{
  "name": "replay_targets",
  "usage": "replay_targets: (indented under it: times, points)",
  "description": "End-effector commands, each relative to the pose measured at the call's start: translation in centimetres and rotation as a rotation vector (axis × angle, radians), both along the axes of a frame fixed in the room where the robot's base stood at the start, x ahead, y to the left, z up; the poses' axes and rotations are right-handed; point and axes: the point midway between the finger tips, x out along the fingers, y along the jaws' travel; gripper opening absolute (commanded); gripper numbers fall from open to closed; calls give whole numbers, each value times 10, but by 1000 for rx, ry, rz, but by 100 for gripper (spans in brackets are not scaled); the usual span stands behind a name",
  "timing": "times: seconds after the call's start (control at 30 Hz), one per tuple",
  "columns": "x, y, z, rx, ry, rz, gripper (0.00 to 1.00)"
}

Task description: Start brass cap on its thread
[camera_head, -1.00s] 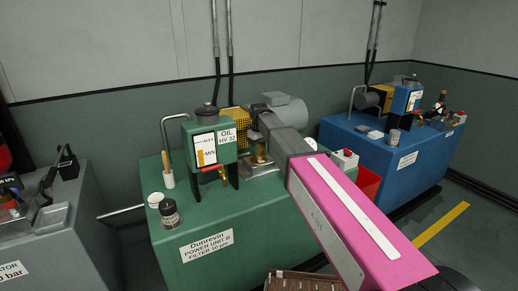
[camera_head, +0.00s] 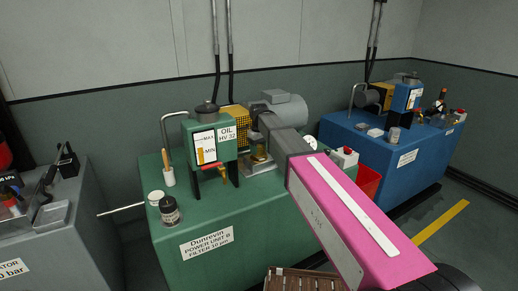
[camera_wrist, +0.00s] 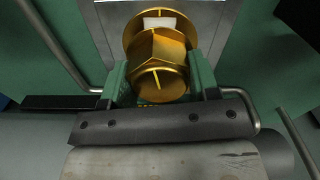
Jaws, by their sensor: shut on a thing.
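The brass cap (camera_wrist: 160,84) shows in the wrist view as a gold round end with a line mark, in front of a hexagonal brass body (camera_wrist: 157,48) and a wider brass flange (camera_wrist: 133,31). My gripper (camera_wrist: 160,75) has its green fingers on both sides of the cap, shut on it. The cap looks in line with the brass behind it. The thread is hidden, so I cannot tell whether it is engaged. In the head view, brass (camera_head: 259,158) shows beside my arm, at a grey plate on the green power unit (camera_head: 205,222).
The green unit carries an oil tank (camera_head: 208,140), a dark-lidded jar (camera_head: 170,210), a wooden-handled tool (camera_head: 168,172) and a grey motor (camera_head: 282,108). A blue unit (camera_head: 385,155) stands to the right, a grey console (camera_head: 50,235) to the left. In the wrist view, bent metal rods flank my gripper.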

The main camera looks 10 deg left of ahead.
Motion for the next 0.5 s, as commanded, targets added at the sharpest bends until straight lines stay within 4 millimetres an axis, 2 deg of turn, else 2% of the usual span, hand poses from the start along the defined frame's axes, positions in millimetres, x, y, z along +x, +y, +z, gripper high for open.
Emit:
replay_targets:
  times: [0.5]
  points:
    - [0,0,-5,0,0,0,18]
